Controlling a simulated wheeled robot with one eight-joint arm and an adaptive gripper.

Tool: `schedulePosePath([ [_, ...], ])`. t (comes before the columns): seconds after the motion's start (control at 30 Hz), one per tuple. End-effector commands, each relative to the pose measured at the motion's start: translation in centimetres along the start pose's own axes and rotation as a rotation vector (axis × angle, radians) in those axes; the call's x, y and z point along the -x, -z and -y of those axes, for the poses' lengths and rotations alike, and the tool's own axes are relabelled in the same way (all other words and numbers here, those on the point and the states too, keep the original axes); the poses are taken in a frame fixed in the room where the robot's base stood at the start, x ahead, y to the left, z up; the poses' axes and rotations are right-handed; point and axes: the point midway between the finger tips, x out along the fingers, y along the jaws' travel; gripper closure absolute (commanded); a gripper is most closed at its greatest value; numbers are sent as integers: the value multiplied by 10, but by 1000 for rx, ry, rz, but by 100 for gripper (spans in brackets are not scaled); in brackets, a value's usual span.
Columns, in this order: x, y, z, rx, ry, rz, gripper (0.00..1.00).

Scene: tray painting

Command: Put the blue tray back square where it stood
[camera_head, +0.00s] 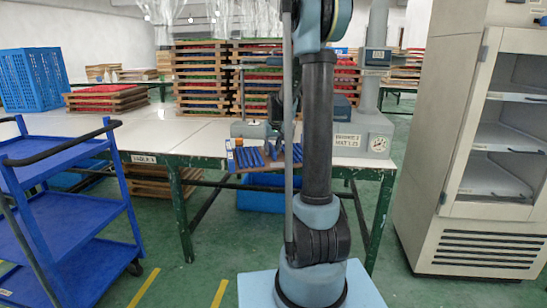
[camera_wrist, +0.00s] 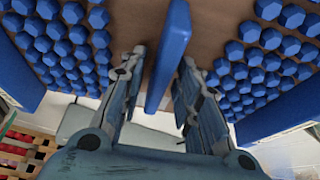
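The blue tray (camera_wrist: 280,124) fills the upper part of the wrist view, with blue side walls, a brown floor and a blue middle bar. Rows of small blue six-sided pieces (camera_wrist: 75,45) lie on both sides of the bar. In the head view the tray (camera_head: 231,157) is at the table's front edge, partly hidden by my arm. My gripper (camera_wrist: 160,62) is open, one finger on each side of the middle bar. A gap shows on the left of the bar; contact on the right is unclear.
The white table (camera_head: 200,140) has free room left of the tray. A grey scale-like device (camera_head: 365,138) stands to the right. Stacks of wooden trays (camera_head: 200,85) stand behind. A blue cart (camera_head: 75,215) is at left, a white cabinet (camera_head: 480,150) at right.

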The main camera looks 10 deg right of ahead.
Motion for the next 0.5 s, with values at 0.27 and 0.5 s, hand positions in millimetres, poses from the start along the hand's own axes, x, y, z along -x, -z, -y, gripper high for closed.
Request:
schedulePosePath([
  [0.27,0,0,0,0,0,0,100],
  [0.5,1,0,0,0,0,-1,100],
])
